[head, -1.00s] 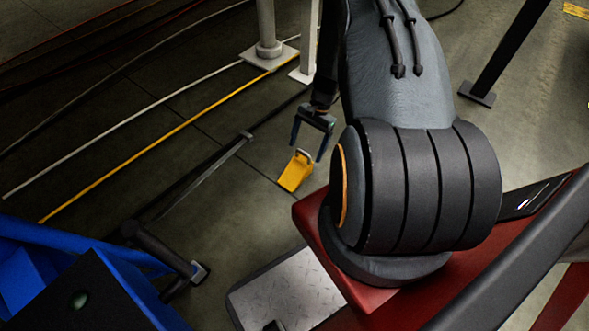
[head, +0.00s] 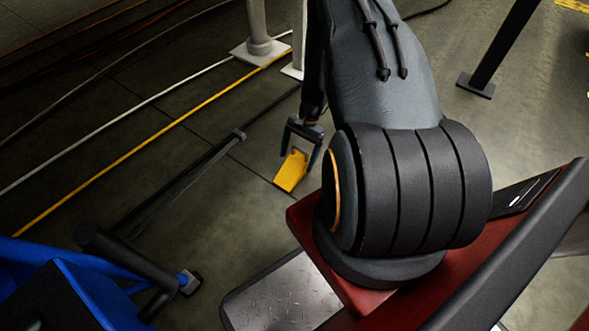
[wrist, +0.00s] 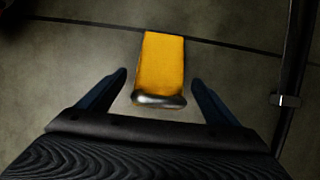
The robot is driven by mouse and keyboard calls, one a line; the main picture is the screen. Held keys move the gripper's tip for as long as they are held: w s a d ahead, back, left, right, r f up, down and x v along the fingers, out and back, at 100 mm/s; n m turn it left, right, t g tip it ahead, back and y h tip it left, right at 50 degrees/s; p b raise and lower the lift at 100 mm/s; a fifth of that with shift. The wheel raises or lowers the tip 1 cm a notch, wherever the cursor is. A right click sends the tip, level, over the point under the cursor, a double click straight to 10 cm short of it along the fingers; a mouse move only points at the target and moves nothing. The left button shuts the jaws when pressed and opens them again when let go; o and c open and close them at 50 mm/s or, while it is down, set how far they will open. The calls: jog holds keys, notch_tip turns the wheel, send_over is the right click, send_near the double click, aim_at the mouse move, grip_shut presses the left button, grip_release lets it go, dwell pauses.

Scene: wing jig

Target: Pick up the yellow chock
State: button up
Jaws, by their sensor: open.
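The yellow chock (head: 291,171) lies on the dark floor, left of my red base in the head view. In the wrist view the chock (wrist: 163,68) is a yellow block with a rounded metallic end nearest me. My gripper (head: 299,160) is open above it, its fingers to either side of the chock's near end in the picture. In the wrist view the gripper (wrist: 159,80) has its two dark blue fingertips apart, with a gap to the chock on each side. I cannot tell how high the fingertips are above the floor.
A yellow cable (head: 137,148) and a white cable (head: 118,121) run across the floor at left. A dark bar (head: 190,178) lies left of the chock. A pale post (head: 257,30) stands behind it. A blue frame (head: 75,275) is at lower left.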

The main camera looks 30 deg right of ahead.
aim_at(295, 163)
jog(key=b+x, duration=0.1)
jog(key=x, duration=0.2)
jog(key=shift+a+f, duration=0.2)
jog(key=shift+f, duration=0.15)
jog(key=shift+c, duration=0.2)
jog(key=c, duration=1.8)
